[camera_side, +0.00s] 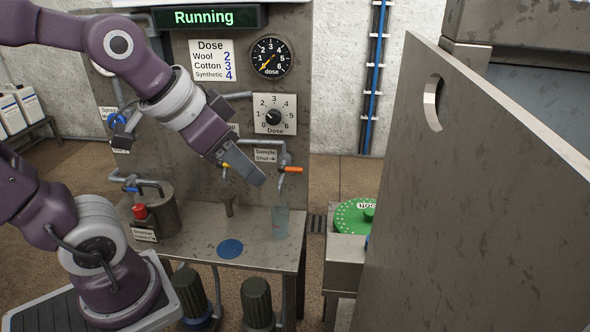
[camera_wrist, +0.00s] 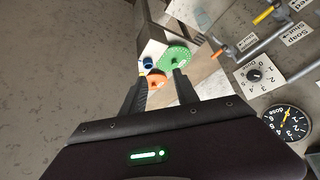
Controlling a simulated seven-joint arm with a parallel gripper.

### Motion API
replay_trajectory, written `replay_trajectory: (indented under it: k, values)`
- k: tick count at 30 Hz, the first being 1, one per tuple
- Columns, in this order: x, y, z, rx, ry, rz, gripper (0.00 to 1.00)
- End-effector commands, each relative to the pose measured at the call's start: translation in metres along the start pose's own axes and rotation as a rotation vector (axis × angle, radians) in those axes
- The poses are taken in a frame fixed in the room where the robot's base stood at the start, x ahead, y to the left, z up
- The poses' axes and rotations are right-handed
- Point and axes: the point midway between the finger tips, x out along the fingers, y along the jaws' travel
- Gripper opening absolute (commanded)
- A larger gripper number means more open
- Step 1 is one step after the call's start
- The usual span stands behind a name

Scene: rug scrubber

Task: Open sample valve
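The sample valve's orange handle (camera_side: 293,170) sits on a pipe on the panel, pointing right. The label (camera_side: 265,155) above it reads "Sample Shut" with an arrow to the right. The handle also shows in the wrist view (camera_wrist: 217,53). A translucent bluish cup (camera_side: 280,222) stands on the bench under the valve's spout. My gripper (camera_side: 256,177) is in front of the panel, just left of the handle in the side view. In the wrist view my gripper (camera_wrist: 160,80) has its fingers apart, with nothing between them; the handle is outside them, to the right.
A yellow valve handle (camera_side: 226,167) is partly behind my gripper. A dose dial (camera_side: 274,116) is above. The bench (camera_side: 262,252) holds a blue disc (camera_side: 230,249) and a metal pot (camera_side: 160,211). A large grey panel (camera_side: 470,200) and a green disc (camera_side: 352,217) are right.

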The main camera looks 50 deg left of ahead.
Motion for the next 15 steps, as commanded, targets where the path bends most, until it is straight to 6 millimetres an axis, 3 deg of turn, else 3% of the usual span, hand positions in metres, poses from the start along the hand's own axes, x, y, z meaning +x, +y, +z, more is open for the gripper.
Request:
replay_trajectory:
  k: [3, 7, 11, 15]
  values:
    - [0.073, -0.039, -0.064, 0.086, 0.088, -0.079, 0.37]
    - [0.157, -0.096, -0.106, 0.237, 0.189, -0.242, 0.37]
    - [0.231, -0.152, -0.114, 0.459, 0.25, -0.442, 0.37]
    - [0.289, -0.19, -0.092, 0.76, 0.292, -0.639, 0.37]
